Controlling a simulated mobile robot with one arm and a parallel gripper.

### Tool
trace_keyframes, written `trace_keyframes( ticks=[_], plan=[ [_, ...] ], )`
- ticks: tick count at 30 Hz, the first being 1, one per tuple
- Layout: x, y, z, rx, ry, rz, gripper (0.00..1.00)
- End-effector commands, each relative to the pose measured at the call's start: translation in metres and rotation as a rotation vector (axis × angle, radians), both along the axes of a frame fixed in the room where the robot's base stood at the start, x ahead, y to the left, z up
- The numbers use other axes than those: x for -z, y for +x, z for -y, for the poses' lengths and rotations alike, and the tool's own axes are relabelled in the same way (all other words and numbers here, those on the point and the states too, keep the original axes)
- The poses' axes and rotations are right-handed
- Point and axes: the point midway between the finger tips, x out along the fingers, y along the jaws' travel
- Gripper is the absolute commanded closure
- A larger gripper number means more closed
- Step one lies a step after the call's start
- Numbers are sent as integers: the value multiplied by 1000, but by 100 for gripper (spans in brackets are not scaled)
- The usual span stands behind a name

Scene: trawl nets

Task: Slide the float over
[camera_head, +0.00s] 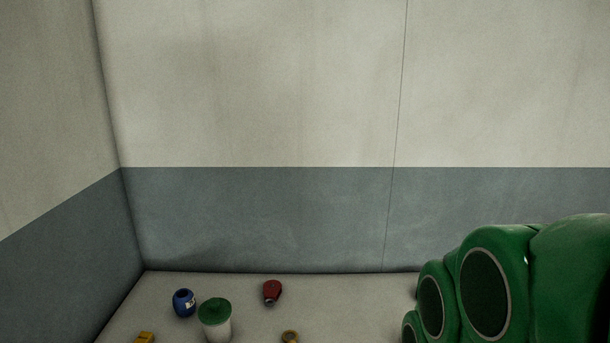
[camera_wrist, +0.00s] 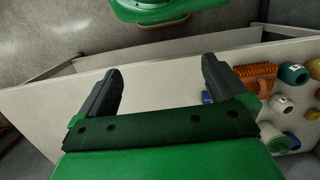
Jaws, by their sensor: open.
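I cannot tell for certain which object is the float. In the head view, a small blue rounded piece (camera_head: 184,302) with a pale end stands on the pale surface at the lower left. In the wrist view, several rounded pieces lie at the right, among them a teal one with a white end (camera_wrist: 293,73) and a white one with a dark hole (camera_wrist: 281,104). My gripper (camera_wrist: 159,70) is open, its two dark fingers wide apart with nothing between them. The rounded pieces are to its right, apart from the fingers. The fingers do not show in the head view.
A white tub with a green lid (camera_head: 215,318), a red piece (camera_head: 271,291) and a brass-coloured ring (camera_head: 290,337) stand near the blue piece. An orange-brown ribbed bundle (camera_wrist: 257,77) lies beside the rounded pieces. A pale panel (camera_wrist: 150,90) spans behind the fingers. Walls close the back and left.

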Motion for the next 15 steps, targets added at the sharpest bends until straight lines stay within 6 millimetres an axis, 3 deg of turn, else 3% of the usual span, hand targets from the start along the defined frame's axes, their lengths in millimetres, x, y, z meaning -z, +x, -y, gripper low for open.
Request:
trace_keyframes(
  ticks=[4, 6, 9, 15],
  plan=[
    [0, 0, 0, 1, 0, 0, 0],
    [0, 0, 0, 1, 0, -1, 8],
    [0, 3, 0, 12, -1, -1, 8],
    [0, 22, 1, 101, -10, -2, 8]
  ],
)
